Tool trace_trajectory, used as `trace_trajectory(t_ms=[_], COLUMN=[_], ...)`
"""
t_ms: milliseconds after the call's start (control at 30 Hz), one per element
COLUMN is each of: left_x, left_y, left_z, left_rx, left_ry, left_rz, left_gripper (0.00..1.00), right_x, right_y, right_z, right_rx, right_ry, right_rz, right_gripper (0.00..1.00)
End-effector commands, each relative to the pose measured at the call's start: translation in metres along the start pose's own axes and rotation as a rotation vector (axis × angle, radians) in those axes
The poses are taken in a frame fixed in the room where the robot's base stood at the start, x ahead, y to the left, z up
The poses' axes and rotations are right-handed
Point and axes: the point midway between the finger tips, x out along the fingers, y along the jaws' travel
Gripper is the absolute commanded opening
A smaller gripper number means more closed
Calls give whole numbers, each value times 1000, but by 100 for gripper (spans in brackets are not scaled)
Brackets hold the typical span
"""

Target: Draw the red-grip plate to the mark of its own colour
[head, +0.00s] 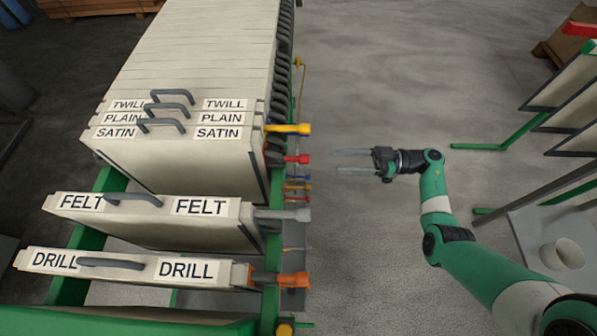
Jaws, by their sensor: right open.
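A red grip (297,159) sticks out to the right from the side of the plate stack, below a yellow grip (292,129). Which labelled plate it belongs to is hard to tell; the SATIN plate (180,165) is the front one of the packed stack. My right gripper (338,161) is open and empty, to the right of the red grip and apart from it, fingers pointing left at it. Small coloured pieces (298,187) show below the red grip, too small to tell if one is a red mark. My left gripper is not in view.
The FELT plate (150,230), with a grey grip (285,214), and the DRILL plate (125,282), with an orange grip (282,280), stand apart in front on the green frame (68,290). A table with a white bowl (568,253) stands at right.

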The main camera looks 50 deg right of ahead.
Motion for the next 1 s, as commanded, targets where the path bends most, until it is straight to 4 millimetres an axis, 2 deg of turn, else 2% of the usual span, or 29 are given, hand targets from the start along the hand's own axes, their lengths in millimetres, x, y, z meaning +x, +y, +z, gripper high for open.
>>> trace_trajectory(t_ms=[133, 267, 700, 833, 1000], left_x=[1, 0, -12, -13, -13], left_y=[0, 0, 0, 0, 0], left_z=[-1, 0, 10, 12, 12], left_rx=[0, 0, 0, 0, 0], left_ry=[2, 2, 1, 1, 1], left_rz=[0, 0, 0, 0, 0], left_gripper=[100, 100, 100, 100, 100], right_x=[-1, 9, 98, 112, 116], right_y=[1, 1, 1, 2, 1], right_z=[-2, -2, -1, -2, -3], right_rx=[-4, -5, -7, -7, -6], right_ry=[2, 0, 1, 2, 2], right_rz=[6, 1, 1, 3, 4], right_gripper=[64, 64, 64, 64, 64])
